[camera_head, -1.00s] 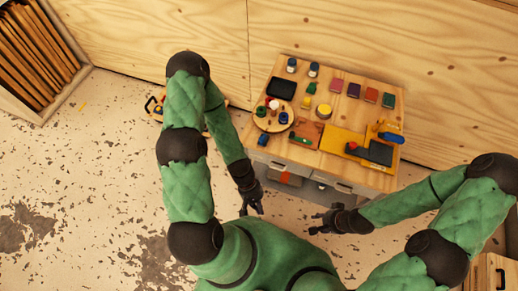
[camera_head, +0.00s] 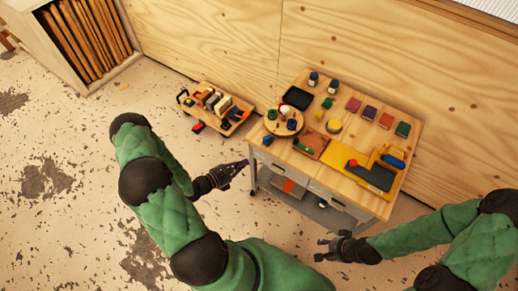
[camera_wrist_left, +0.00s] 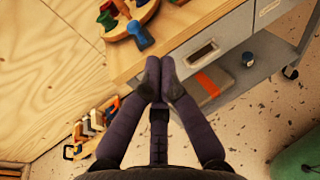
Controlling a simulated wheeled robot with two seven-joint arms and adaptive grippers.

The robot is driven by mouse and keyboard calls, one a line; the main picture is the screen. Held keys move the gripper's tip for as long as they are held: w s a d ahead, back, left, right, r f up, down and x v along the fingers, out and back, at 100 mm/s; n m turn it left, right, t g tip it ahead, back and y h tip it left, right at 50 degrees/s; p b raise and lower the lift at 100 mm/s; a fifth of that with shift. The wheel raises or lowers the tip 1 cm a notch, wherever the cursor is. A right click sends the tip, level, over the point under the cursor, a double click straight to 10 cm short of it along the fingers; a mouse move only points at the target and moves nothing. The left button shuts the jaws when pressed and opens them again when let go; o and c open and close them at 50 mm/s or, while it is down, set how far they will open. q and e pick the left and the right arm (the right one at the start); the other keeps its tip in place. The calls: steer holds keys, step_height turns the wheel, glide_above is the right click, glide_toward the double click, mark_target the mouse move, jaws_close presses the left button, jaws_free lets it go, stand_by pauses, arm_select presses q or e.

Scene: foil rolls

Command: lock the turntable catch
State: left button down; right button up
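The turntable (camera_head: 272,128) is a round wooden disc at the left end of the workbench, with several small coloured items on it. It also shows at the top of the left wrist view (camera_wrist_left: 118,33). A small blue piece (camera_head: 267,140) stands by its front edge and shows in the left wrist view (camera_wrist_left: 140,36); I cannot tell whether it is the catch. My left gripper (camera_head: 243,163) is off the bench's left front corner, its fingertips together and empty (camera_wrist_left: 160,75). My right gripper (camera_head: 322,249) is open and empty, in front of the bench and apart from it.
The workbench (camera_head: 342,190) has drawers and a lower shelf. A yellow machine (camera_head: 340,155), coloured blocks and jars occupy its top. A low wooden cart (camera_head: 213,108) with foil rolls stands to the left.

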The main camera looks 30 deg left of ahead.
arm_select(q)
steer(key=a, duration=0.1)
steer(key=a+n+t+y, duration=0.1)
steer(key=a+y, duration=0.1)
steer(key=shift+s+a+r+n, duration=0.15)
steer(key=shift+s+a+n, duration=0.15)
steer(key=shift+s, duration=0.05)
arm_select(e)
steer(key=shift+d, duration=0.25)
arm_select(q)
steer(key=shift+w, duration=0.1)
steer(key=shift+b+x, duration=1.4)
steer(key=shift+x, duration=5.55)
arm_select(e)
steer(key=shift+f, duration=1.45)
arm_select(q)
steer(key=shift+w+a+r, duration=0.1)
steer(key=shift+r, duration=0.05)
steer(key=shift+w, duration=1.15)
arm_select(e)
steer(key=shift+s, duration=0.1)
